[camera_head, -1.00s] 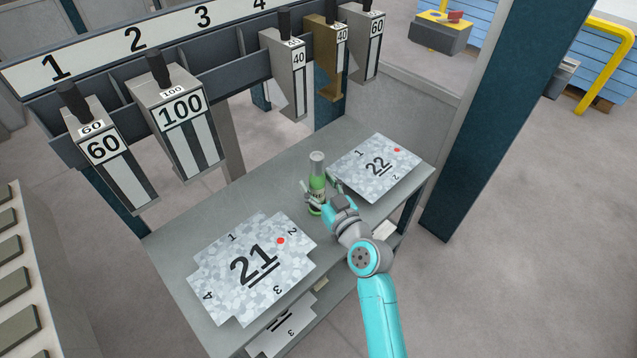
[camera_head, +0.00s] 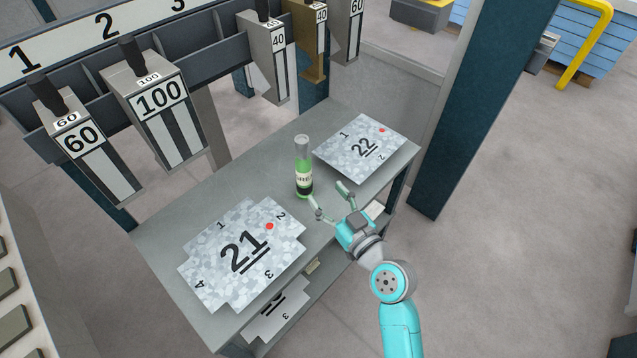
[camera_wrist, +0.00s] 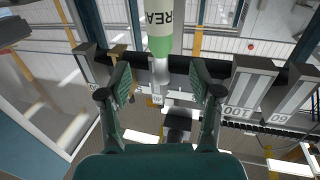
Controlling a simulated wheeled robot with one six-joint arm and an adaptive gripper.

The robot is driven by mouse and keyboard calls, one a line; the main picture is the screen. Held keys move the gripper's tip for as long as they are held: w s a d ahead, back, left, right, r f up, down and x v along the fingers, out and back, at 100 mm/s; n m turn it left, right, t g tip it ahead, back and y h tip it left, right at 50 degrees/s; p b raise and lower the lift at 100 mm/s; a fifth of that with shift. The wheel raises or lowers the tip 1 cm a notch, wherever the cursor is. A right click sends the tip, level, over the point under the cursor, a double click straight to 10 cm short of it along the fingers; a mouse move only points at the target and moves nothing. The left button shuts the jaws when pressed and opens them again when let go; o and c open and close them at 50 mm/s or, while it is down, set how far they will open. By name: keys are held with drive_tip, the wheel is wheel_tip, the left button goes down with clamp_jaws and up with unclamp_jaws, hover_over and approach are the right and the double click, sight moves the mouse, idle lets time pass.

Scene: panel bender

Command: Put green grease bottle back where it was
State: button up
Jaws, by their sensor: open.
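The green grease bottle (camera_head: 303,172) stands upright on the grey table (camera_head: 210,185), between the sheet marked 21 and the sheet marked 22. It has a clear-grey top and a pale label. My gripper (camera_head: 331,203) is open and empty, in front of the bottle and to its right, with a gap between. In the wrist view the bottle (camera_wrist: 160,35) shows at the top centre, beyond the spread fingers of my gripper (camera_wrist: 160,85).
Sheet 21 (camera_head: 215,250) lies at the table's near left, and sheet 22 (camera_head: 345,150) at the far right. Bender tools marked 60 (camera_head: 100,165) and 100 (camera_head: 170,125) hang behind the table. A dark blue post (camera_head: 470,120) stands to the right.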

drive_tip(key=shift+s+d, duration=0.35)
drive_tip(key=shift+s, duration=0.15)
drive_tip(key=s+d+f+m+h, duration=0.3)
drive_tip(key=s+d+f+h, duration=0.15)
drive_tip(key=s+d, duration=0.4)
drive_tip(key=s+d+f+m+h, duration=0.3)
drive_tip(key=s+d+f, duration=0.3)
drive_tip(key=s, duration=0.6)
drive_tip(key=s+d+r+h, duration=0.1)
drive_tip(key=s+d+r, duration=0.1)
drive_tip(key=s, duration=0.8)
drive_tip(key=s+d+r+m+h, duration=0.1)
drive_tip(key=s+d+r+h, duration=0.1)
drive_tip(key=s+r, duration=0.3)
drive_tip(key=s+d, duration=0.1)
drive_tip(key=s, duration=0.3)
drive_tip(key=shift+s+r, duration=0.2)
drive_tip(key=shift+s, duration=0.2)
